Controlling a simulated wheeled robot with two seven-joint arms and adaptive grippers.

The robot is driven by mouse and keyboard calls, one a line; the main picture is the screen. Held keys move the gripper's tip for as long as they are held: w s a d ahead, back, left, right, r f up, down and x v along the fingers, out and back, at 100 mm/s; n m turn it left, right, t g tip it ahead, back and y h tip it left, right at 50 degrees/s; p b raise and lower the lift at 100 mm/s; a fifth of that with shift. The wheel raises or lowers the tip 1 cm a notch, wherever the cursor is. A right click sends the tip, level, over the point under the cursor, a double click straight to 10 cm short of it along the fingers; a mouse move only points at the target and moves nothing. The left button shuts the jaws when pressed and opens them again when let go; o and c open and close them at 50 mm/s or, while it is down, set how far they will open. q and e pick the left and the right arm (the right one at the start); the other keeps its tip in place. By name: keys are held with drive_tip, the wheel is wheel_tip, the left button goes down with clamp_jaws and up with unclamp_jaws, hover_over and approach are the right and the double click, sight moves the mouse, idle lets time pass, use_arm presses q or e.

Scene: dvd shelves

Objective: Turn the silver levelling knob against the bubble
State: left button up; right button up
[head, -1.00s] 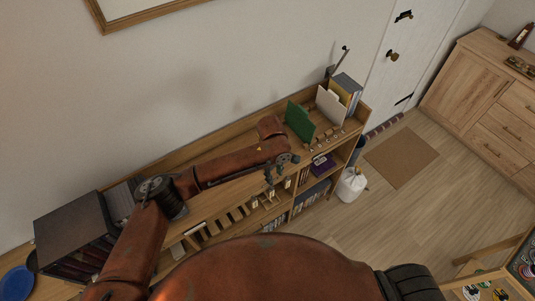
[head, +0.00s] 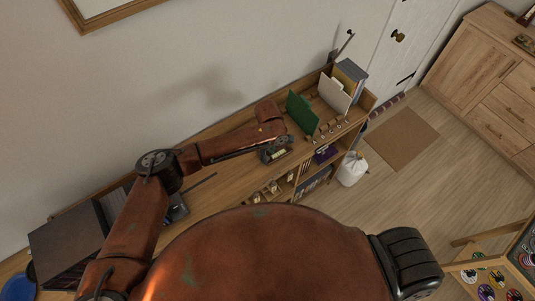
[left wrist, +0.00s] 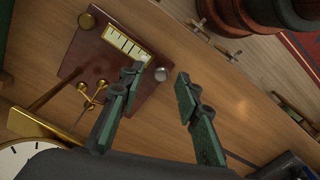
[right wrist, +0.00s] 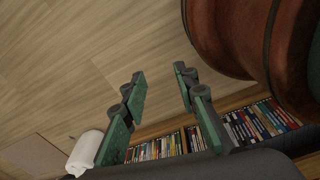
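A dark red-brown levelling board (left wrist: 88,55) lies on the wooden shelf top in the left wrist view. In the head view my left gripper (head: 276,151) is over the shelf top and largely hides the board. My right gripper (right wrist: 159,70) is open and empty, out of the head view.
A green folder (head: 301,114) and a white panel (head: 334,95) stand upright beyond the left gripper. A clock (left wrist: 20,158) is close to the board. Rows of cases (right wrist: 255,125) fill the shelves below. A white jug (head: 352,170) stands on the floor, which is otherwise fairly clear.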

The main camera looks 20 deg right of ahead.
use_arm(q)
drive_tip(key=shift+f, duration=0.45)
drive_tip(key=shift+a+f, duration=0.1)
drive_tip(key=shift+f, duration=0.05)
clamp_jaws()
use_arm(e)
drive_tip(key=shift+w+r, duration=0.1)
drive_tip(key=shift+w, duration=0.65)
